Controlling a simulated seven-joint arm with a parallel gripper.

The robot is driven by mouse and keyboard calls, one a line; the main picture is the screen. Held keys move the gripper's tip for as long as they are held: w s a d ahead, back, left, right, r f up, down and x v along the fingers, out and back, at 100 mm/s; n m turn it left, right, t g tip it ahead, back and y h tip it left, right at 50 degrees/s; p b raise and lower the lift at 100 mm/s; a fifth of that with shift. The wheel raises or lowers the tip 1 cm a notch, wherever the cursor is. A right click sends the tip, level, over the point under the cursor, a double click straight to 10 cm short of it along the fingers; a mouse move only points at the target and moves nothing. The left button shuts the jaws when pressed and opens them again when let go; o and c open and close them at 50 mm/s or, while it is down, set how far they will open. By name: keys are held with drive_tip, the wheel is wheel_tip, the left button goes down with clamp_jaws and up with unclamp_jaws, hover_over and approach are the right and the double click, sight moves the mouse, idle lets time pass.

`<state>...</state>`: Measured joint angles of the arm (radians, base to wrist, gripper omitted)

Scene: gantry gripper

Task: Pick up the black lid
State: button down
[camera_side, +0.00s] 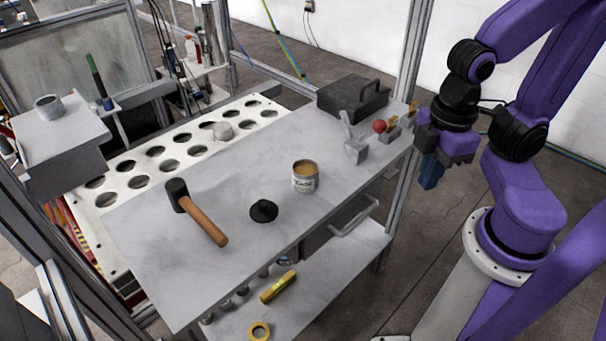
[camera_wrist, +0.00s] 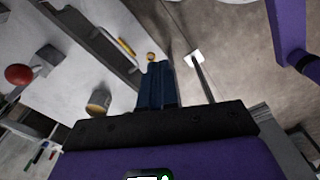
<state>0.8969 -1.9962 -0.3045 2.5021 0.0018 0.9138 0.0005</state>
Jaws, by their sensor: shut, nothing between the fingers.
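The black lid (camera_side: 264,210) is a small round black disc with a raised knob. It lies on the grey tabletop (camera_side: 150,245) between the hammer and the open can. My gripper (camera_side: 431,176) has blue fingers and is off the right end of the table, well away from the lid. In the wrist view my gripper (camera_wrist: 158,85) shows its blue fingers together, with nothing between them. I cannot make out the lid in the wrist view.
An open can (camera_side: 305,177) stands right of the lid; it also shows in the wrist view (camera_wrist: 98,103). A hammer (camera_side: 200,215) lies to the left.

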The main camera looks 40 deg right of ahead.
drive_tip(key=c, duration=0.8)
unclamp_jaws()
drive_tip(key=w+a+r+n+h, duration=0.1)
drive_tip(key=w+a+r+n, duration=0.3)
drive_tip(key=w+a, duration=0.8)
drive_tip(key=n, duration=0.4)
hover_over(263, 202)
drive_tip(key=shift+h, duration=0.4)
wheel_tip(263, 202, down, 12)
drive_tip(key=shift+s+a+r, duration=0.15)
drive_tip(key=shift+r, duration=0.1)
drive_tip(key=shift+f, duration=2.65)
